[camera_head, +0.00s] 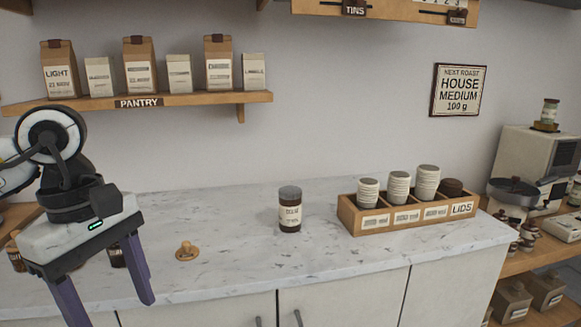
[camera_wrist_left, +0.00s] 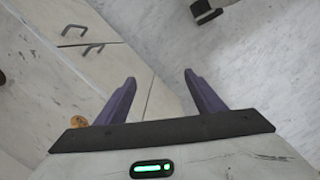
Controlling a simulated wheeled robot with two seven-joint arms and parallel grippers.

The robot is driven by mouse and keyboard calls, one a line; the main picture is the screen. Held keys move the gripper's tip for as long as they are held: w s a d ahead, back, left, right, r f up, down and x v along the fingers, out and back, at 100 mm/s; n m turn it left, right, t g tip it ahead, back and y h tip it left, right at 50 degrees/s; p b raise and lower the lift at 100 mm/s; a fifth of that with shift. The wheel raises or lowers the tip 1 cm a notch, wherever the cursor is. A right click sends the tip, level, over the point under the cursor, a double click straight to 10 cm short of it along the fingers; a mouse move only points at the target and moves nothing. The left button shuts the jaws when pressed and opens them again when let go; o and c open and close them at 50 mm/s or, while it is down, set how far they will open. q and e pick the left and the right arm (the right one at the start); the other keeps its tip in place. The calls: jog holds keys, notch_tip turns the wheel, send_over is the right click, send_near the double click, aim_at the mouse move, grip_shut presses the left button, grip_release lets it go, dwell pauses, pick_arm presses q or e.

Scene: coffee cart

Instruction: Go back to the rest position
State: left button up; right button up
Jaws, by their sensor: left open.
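My left gripper (camera_head: 108,287) is raised at the left of the head view, in front of the counter's left part. Its two purple fingers are wide apart, with nothing between them. They also show spread and empty in the left wrist view (camera_wrist_left: 158,90). My right gripper is in neither view.
A dark labelled jar (camera_head: 290,212) stands on the marble counter (camera_head: 235,237). A wooden knob-like piece (camera_head: 187,251) lies left of it. A pantry shelf (camera_head: 190,100) holds bags above. The counter's middle is mostly clear.

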pick_arm(q)
jog(key=s+d+f+n+g+h, duration=0.1)
jog(key=s+d+f+g+h, duration=0.3)
jog(key=d, duration=0.7)
jog(key=s+d+n+g+h, duration=0.1)
jog(key=d+n+h, duration=0.1)
jog(key=d+h, duration=0.65)
jog(key=w+d+r+n+t+h, duration=0.5)
jog(key=d+n+h, duration=0.3)
jog(key=n, duration=0.6)
jog(key=w+a+f+n+t+y, duration=0.3)
jog(key=a+f+n+t, duration=0.15)
jog(key=n+t, duration=0.45)
jog(key=w+a+f+n+t+y, duration=0.4)
jog(key=n+t, duration=0.3)
jog(key=n, duration=0.4)
jog(key=a+f+n+y, duration=0.4)
jog(key=f+n+y, duration=0.2)
jog(key=f+n, duration=0.45)
jog(key=s+a+f+n+g+y, duration=0.3)
jog(key=s+f, duration=0.6)
jog(key=f, duration=0.3)
jog(key=s+a+f+n+g+y, duration=0.3)
jog(key=s+f, duration=0.6)
jog(key=f, duration=0.3)
jog(key=a+n+g, duration=0.1)
jog(key=a+n, duration=0.1)
jog(key=shift+s+f+n, duration=0.35)
jog(key=shift+f, duration=0.05)
